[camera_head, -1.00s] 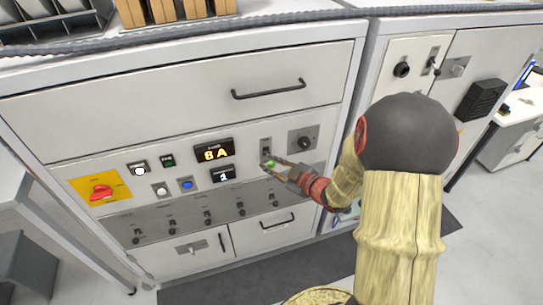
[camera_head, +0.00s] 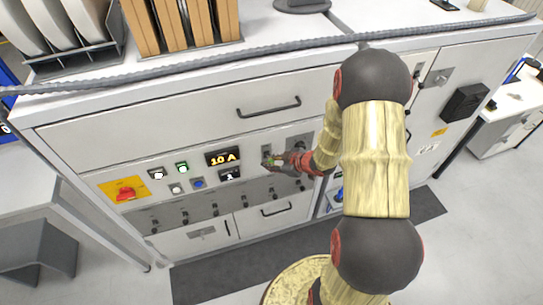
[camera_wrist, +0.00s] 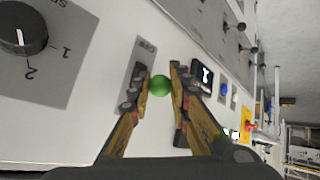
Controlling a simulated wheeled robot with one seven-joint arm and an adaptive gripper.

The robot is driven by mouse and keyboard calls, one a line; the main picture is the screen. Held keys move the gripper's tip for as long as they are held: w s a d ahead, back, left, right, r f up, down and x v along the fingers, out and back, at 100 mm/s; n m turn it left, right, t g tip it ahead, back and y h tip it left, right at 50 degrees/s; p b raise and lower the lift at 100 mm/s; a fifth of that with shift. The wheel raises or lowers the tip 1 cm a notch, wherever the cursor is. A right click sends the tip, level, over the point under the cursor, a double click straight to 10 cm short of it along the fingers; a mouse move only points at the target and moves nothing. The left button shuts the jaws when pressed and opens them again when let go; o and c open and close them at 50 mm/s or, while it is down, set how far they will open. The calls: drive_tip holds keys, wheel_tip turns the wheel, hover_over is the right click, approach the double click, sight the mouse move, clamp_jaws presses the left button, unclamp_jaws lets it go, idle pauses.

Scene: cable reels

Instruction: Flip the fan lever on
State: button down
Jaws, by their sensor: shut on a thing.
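The fan lever has a round green knob (camera_wrist: 160,85), which sits between my fingertips in the wrist view. Its grey plate (camera_wrist: 142,56) lies behind it on the white panel, with small lettering I cannot read surely. In the head view the lever's plate (camera_head: 266,151) is right of the amber display, and the knob is mostly hidden by my fingers. My gripper (camera_head: 275,161) reaches the panel from the right. In the wrist view my gripper (camera_wrist: 160,84) is shut on the green knob, one finger on each side.
A black rotary knob (camera_wrist: 22,28) is close beside the lever. The amber display (camera_head: 222,158) reads 10 A. A red switch on yellow (camera_head: 125,190), small buttons and a row of toggles (camera_head: 215,212) share the panel. A drawer handle (camera_head: 268,107) protrudes above.

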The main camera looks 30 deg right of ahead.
drive_tip(key=shift+w+r+g+p, duration=0.1)
drive_tip(key=shift+r+g+p, duration=0.3)
drive_tip(key=shift+p, duration=1.2)
drive_tip(key=shift+f, duration=0.15)
drive_tip(key=c, duration=1.7)
unclamp_jaws()
drive_tip(key=shift+o, duration=0.2)
drive_tip(key=v, duration=1.2)
drive_tip(key=shift+w, duration=0.1)
